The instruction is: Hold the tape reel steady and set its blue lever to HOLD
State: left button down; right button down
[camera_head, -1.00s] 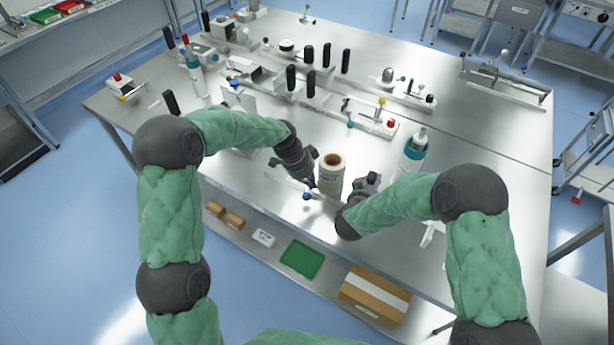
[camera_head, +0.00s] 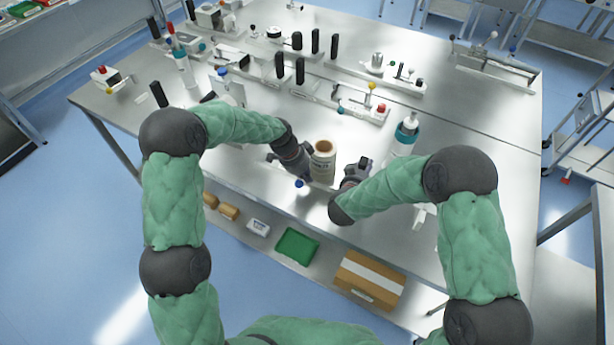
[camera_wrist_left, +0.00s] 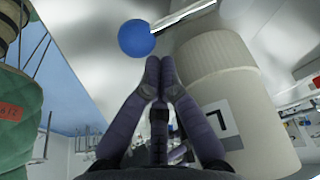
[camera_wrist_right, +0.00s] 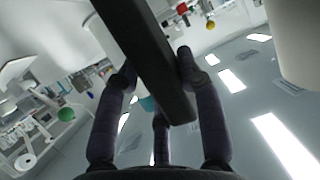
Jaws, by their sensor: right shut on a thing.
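The tape reel (camera_head: 322,162) is a cream upright roll with a hollow core at the table's near edge. It fills the right of the left wrist view (camera_wrist_left: 225,85). The lever's blue ball (camera_head: 299,184) is just in front of the reel; it also shows in the left wrist view (camera_wrist_left: 136,38). My left gripper (camera_wrist_left: 158,62) has its fingertips together, empty, close to the ball; contact is unclear. My right gripper (camera_wrist_right: 155,72), right of the reel, is shut on a black bar (camera_wrist_right: 140,45). Any HOLD marking is not legible.
A fixture with a red knob (camera_head: 382,107) and several black posts lie behind the reel. A lower shelf holds a green tray (camera_head: 297,246) and a cardboard box (camera_head: 368,280).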

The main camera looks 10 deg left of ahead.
aim_at(296, 182)
pick_arm(q)
jog(key=shift+s+a+m+g, duration=0.2)
jog(key=shift+a+m+g, duration=0.15)
jog(key=shift+m, duration=0.35)
jog(key=shift+s+a+m, duration=0.15)
jog(key=shift+a+m, duration=0.3)
jog(key=shift+m, duration=0.15)
jog(key=a+m, duration=0.1)
jog(key=a+m+g, duration=0.1)
jog(key=m, duration=0.1)
jog(key=shift+s+a, duration=0.1)
jog(key=shift+s, duration=0.1)
jog(key=a+m+g, duration=0.1)
jog(key=m, duration=0.1)
jog(key=a+m, duration=0.2)
jog(key=shift+w+f+m+g+y, duration=0.1)
jog(key=shift+w+m+g+y, duration=0.1)
jog(key=shift+m+g+y, duration=0.15)
jog(key=shift+w+a, duration=0.2)
jog(key=shift+a, duration=0.25)
